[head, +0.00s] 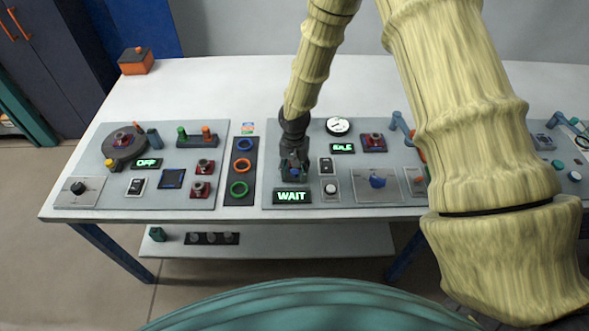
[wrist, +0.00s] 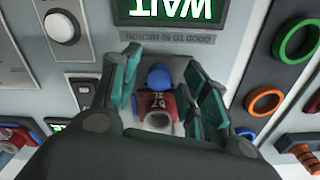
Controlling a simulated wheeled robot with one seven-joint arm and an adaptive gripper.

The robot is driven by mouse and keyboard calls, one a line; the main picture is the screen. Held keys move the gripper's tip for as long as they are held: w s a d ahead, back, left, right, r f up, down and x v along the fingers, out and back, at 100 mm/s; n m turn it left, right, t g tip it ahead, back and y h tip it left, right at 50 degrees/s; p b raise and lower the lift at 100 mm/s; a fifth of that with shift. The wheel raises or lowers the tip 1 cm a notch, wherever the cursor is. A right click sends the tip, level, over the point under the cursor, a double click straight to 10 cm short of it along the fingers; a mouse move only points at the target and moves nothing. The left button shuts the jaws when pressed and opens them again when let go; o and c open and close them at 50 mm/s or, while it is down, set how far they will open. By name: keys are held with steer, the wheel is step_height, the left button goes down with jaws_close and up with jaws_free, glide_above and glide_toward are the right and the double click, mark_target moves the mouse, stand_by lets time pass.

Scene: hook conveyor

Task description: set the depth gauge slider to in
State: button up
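My gripper (head: 293,165) points down over the panel, just behind the green WAIT display (head: 292,196). In the wrist view my gripper (wrist: 166,90) is open, with teal finger pads on both sides of a small red block (wrist: 158,105). The block has a round blue knob (wrist: 159,77) and a pale ring. Gaps show between the pads and the block. A label reading roughly "good to 50 micron" (wrist: 168,37) lies beside the WAIT display (wrist: 170,10). I cannot tell for sure that the block is the depth gauge slider, nor its setting; the gripper hides much of it.
A white push button (head: 330,188) and a rocker switch (head: 325,165) sit right of the gripper. A dark strip with blue, orange and green rings (head: 242,165) lies to its left. A round dial (head: 338,126) stands behind.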

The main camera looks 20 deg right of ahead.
jaws_close()
steer(key=w, duration=0.3)
steer(key=w+d+b, duration=0.1)
steer(key=w, duration=0.2)
steer(key=w+d, duration=0.1)
steer(key=w, duration=0.2)
steer(key=shift+d+b, duration=0.25)
steer(key=shift+b, duration=0.15)
steer(key=shift+o, duration=0.7)
jaws_free()
step_height(320, 180, up, 12)
